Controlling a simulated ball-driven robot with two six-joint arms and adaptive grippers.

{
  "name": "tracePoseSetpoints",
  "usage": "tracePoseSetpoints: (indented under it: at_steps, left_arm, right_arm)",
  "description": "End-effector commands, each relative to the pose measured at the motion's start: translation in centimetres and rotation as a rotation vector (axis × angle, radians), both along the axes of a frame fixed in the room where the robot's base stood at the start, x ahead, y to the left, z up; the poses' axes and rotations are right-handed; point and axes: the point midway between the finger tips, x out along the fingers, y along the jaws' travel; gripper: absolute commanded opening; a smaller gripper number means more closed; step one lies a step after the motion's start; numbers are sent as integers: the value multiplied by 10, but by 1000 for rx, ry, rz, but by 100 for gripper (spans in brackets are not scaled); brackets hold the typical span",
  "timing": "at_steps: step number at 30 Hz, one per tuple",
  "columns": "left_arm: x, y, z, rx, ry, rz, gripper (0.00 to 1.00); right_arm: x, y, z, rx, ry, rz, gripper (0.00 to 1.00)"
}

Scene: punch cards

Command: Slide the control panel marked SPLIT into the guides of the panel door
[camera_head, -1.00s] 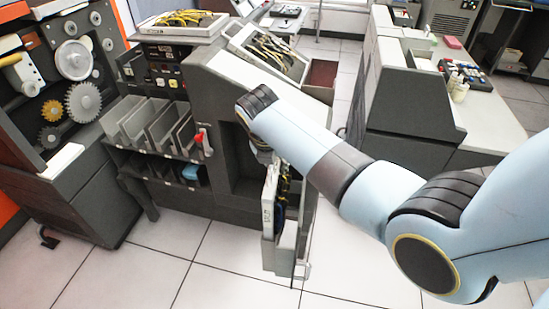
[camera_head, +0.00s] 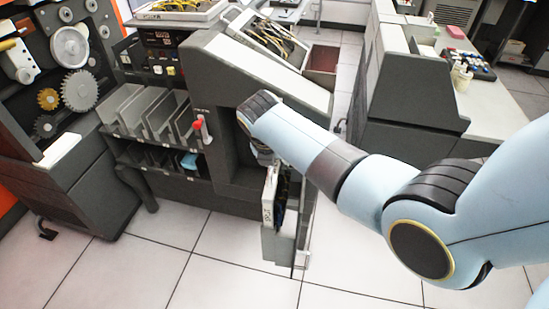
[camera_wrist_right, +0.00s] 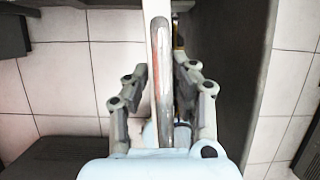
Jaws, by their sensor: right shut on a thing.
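A control panel (camera_head: 268,194) hangs upright at the front of the grey machine, with a light edge bearing a small marking that I cannot read clearly and dark wiring on its side. A light grey upright part, apparently the panel door (camera_head: 303,235), stands just right of the panel. I cannot tell whether the panel touches its guides. My left gripper is out of view.
The grey machine (camera_head: 225,60) has card pockets (camera_head: 150,110) and a red-tipped lever (camera_head: 199,126) left of my arm. A geared machine (camera_head: 90,190) stands left. The tiled floor (camera_head: 200,265) in front is clear.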

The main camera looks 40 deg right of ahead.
Motion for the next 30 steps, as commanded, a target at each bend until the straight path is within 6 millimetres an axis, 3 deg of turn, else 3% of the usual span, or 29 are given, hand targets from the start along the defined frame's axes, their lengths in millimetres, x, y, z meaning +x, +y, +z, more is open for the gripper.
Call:
tracePoseSetpoints:
  at_steps: [20, 30]
  left_arm:
    - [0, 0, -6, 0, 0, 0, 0]
    - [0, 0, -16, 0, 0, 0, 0]
  right_arm:
    - [3, -1, -8, -2, -6, 0, 0]
    - [3, -1, -24, -2, -7, 0, 0]
